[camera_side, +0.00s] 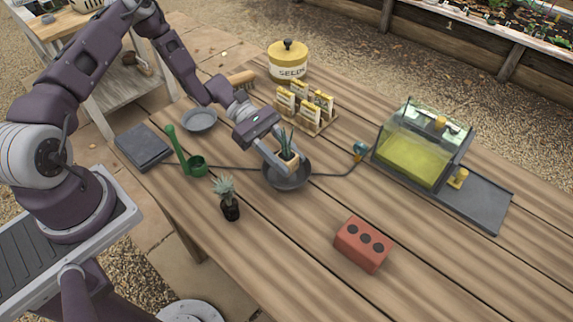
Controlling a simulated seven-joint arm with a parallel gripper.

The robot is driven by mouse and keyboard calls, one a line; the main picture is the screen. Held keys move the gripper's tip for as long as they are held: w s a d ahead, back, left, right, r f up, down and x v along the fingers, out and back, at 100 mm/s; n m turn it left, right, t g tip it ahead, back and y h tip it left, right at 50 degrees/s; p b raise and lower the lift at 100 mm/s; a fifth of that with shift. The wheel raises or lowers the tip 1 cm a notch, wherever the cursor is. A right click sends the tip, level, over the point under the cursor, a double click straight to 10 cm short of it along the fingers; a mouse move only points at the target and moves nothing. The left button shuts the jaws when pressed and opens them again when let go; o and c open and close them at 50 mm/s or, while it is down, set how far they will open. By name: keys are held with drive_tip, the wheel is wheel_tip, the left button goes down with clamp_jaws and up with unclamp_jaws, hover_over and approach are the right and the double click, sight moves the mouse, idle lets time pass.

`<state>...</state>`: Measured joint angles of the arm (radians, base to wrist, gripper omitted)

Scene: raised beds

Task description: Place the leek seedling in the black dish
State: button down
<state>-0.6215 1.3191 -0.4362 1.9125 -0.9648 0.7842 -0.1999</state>
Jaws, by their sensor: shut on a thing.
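The leek seedling (289,157) has upright green leaves and a pale tan block at its base. My gripper (283,163) is shut on it. The seedling is over the inside of the black dish (287,184), a round dark bowl near the middle of the table. I cannot tell whether the block touches the dish's bottom, as the fingers and the rim partly hide it.
A grey dish (199,120) and a green watering can (192,162) stand to the left. A potted succulent (228,198) and a red brick (362,244) stand in front. Seed packets (305,101) stand behind the dish. A glass-lidded box (420,147) is at right. A dark cable runs beside the dish.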

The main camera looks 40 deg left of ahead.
drive_tip(key=shift+f, duration=1.35)
drive_tip(key=shift+f, duration=0.15)
drive_tip(key=c, duration=1.2)
unclamp_jaws()
drive_tip(key=shift+o, duration=0.2)
